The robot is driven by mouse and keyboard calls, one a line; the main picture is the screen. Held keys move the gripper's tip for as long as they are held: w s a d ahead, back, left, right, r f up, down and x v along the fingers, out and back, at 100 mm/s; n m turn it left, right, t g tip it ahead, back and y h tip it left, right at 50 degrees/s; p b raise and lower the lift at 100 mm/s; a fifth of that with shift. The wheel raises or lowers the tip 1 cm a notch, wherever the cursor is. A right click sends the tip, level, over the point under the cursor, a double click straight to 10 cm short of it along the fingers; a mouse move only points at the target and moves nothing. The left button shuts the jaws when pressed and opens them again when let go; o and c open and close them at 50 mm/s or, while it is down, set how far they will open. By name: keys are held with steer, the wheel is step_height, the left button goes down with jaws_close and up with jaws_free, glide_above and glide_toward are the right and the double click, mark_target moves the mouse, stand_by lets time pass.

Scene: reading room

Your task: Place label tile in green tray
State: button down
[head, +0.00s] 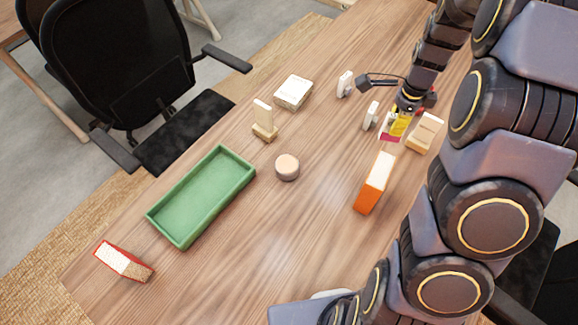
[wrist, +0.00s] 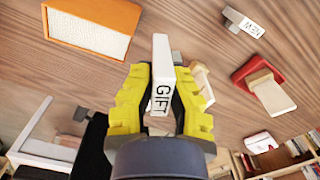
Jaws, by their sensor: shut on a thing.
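My gripper (wrist: 160,105) is shut on a white label tile (wrist: 161,65) marked GIFT, with a yellow finger on each side of it in the wrist view. In the head view my gripper (head: 399,122) is at the right of the table, and the tile is largely hidden there. I cannot tell how far the tile is above the table. The green tray (head: 163,221) lies at the left of the table, empty and well away from my gripper.
An orange box (head: 367,195), a round beige block (head: 287,168), a wooden stand (head: 265,131) and a cream box (head: 294,91) stand between or around. A red-edged box (head: 122,261) is beyond the tray. A tile marked NEW (wrist: 253,27) is near my gripper.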

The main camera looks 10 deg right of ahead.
steer(key=s+a+n, duration=0.1)
steer(key=a+n, duration=0.5)
steer(key=a, duration=1.5)
steer(key=s+a+n, duration=0.7)
steer(key=s+a, duration=0.5)
steer(key=a, duration=0.2)
glide_toward(204, 196)
steer(key=shift+s+d+f, duration=0.1)
steer(key=shift+d+f, duration=0.1)
steer(key=shift+f, duration=2)
steer(key=shift+f, duration=0.1)
